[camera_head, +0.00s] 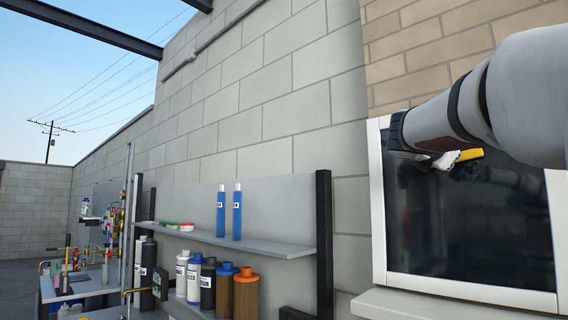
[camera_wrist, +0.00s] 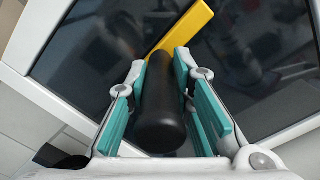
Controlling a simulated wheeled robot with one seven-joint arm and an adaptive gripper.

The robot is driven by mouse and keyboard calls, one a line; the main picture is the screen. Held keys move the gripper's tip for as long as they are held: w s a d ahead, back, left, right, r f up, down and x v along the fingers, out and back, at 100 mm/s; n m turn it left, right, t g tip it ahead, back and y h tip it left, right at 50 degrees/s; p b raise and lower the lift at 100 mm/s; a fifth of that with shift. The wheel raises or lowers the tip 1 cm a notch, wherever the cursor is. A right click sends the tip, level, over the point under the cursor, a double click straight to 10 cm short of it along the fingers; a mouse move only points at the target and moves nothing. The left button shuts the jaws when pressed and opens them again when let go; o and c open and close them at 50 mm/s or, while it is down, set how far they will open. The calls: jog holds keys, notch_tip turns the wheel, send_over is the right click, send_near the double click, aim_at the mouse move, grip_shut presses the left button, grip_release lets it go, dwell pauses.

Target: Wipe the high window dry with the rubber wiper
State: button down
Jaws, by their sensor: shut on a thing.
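The window (camera_head: 470,225) is a dark pane in a white frame on the right in the head view; its pane also fills the upper part of the wrist view (camera_wrist: 262,60). The rubber wiper has a black handle (camera_wrist: 160,112) and a yellow head (camera_wrist: 190,27). My gripper (camera_wrist: 168,75), with teal finger pads, is shut on the black handle. In the head view my gripper (camera_head: 440,161) is in front of the upper window, mostly behind my arm, and only a yellow bit of the wiper (camera_head: 470,155) shows. I cannot tell whether the wiper touches the glass.
A white sill (camera_head: 450,305) juts out below the window. To the left, a grey shelf (camera_head: 235,243) holds two blue tubes (camera_head: 228,211), with several bottles (camera_head: 208,285) below. A cluttered bench (camera_head: 80,290) stands farther left.

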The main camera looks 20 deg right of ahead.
jog(key=shift+f+b, duration=1.4)
jog(key=shift+f, duration=0.25)
jog(key=shift+f+b, duration=1.5)
jog(key=shift+f, duration=0.15)
jog(key=shift+f, duration=0.1)
jog(key=shift+f+b, duration=1.5)
jog(key=shift+f+b, duration=1.5)
jog(key=shift+f, duration=0.15)
jog(key=shift+f, duration=0.1)
